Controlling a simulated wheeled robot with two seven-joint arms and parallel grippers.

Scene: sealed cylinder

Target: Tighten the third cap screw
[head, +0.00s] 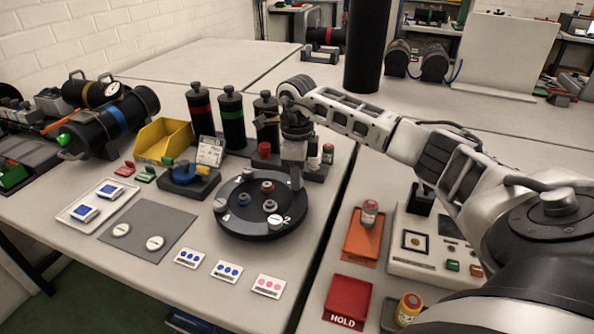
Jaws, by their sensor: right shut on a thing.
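A round black cover plate (240,225) lies on the table. Large pale cap screws show at its left edge (220,205), its back edge (249,173) and its front right edge (276,222), the last beside a white "2". My right gripper (296,180) points down at the plate's back right edge. It is shut on what seems to be another cap screw there, which the fingers hide. I cannot tell how deep that screw sits. My left gripper is not in view.
Black cylinders (232,120) stand behind the plate, with a yellow bin (163,139) to their left. A grey mat (147,243) with two white discs lies left of the plate. Printed cards (228,271) lie in front. A red HOLD tray (347,299) is at right.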

